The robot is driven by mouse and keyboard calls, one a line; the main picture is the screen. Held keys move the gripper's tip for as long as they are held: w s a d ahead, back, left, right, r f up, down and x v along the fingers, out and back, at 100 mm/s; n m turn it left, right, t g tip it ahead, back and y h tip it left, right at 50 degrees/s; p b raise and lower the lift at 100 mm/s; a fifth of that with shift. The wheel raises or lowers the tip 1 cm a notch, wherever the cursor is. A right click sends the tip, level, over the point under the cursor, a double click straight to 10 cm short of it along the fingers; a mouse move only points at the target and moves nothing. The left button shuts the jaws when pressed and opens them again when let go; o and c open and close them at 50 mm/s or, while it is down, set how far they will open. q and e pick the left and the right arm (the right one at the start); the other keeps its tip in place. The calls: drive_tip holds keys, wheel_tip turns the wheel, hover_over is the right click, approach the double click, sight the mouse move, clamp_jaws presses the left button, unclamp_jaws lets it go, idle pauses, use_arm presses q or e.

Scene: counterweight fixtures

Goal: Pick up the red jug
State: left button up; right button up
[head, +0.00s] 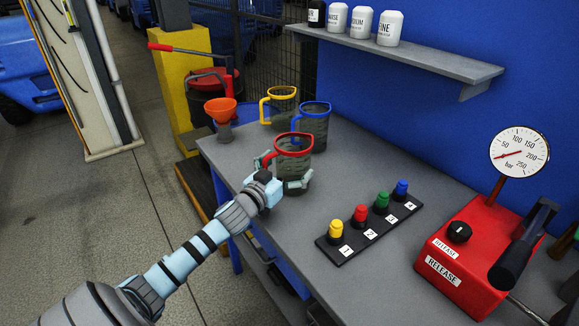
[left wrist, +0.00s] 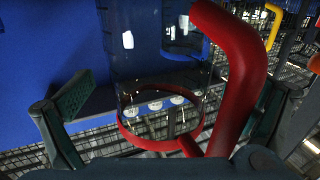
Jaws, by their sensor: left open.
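The red jug (head: 293,146) is a clear measuring jug with a red rim and red handle. It stands upright on the grey workbench (head: 262,152). My left gripper (head: 284,174) is at the jug, its fingers open on either side of it. In the left wrist view the jug's red rim (left wrist: 158,140) and thick red handle (left wrist: 238,62) lie between the two spread fingers (left wrist: 165,108). Whether a finger touches the jug cannot be told. The jug's lower part is partly hidden by the gripper in the head view. My right gripper is not in view.
A blue jug (head: 315,124) and a yellow jug (head: 280,106) stand close behind. An orange funnel (head: 221,108) is further left. A button strip (head: 369,231) and a red pump with a gauge (head: 472,247) stand to the right. A shelf (head: 400,53) overhangs the back.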

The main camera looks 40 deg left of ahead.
use_arm(q)
drive_tip(key=shift+w+f, duration=0.1)
drive_tip(key=shift+w, duration=0.05)
drive_tip(key=c, duration=1.3)
